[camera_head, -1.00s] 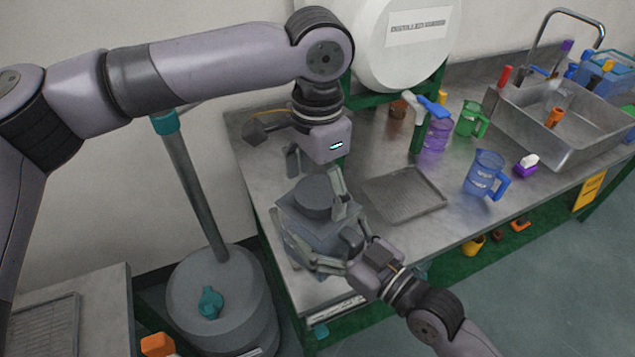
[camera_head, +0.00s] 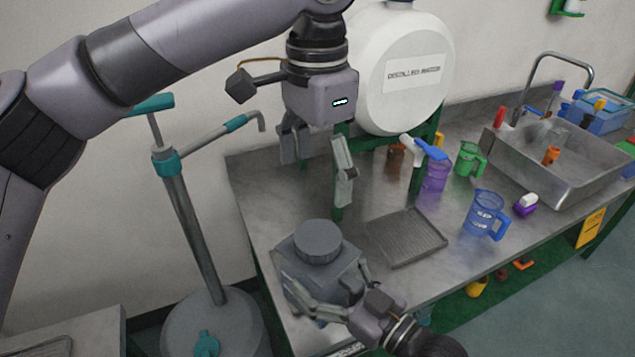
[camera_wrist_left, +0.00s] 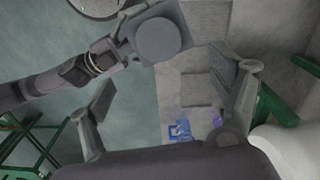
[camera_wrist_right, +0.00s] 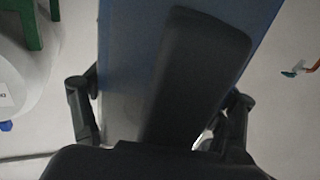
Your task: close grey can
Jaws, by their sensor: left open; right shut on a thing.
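The grey can (camera_head: 303,272) stands upright at the near left end of the steel table. A round grey cap (camera_head: 317,240) sits on its top; I cannot tell how tightly it is seated. My right gripper (camera_head: 335,296) is shut on the can low at its near right side. In the right wrist view the can's side and dark handle (camera_wrist_right: 195,75) fill the middle. My left gripper (camera_head: 316,160) is open and empty, well above the can. In the left wrist view the can (camera_wrist_left: 175,25) and its cap (camera_wrist_left: 158,40) lie beyond the open fingers.
A ridged grey tray (camera_head: 405,238) lies right of the can. A blue jug (camera_head: 484,214), purple spray bottle (camera_head: 435,172) and green jug (camera_head: 469,158) stand farther right, before a sink (camera_head: 570,165). A white tank (camera_head: 400,70) stands behind. A grey drum with a pump (camera_head: 190,220) is left of the table.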

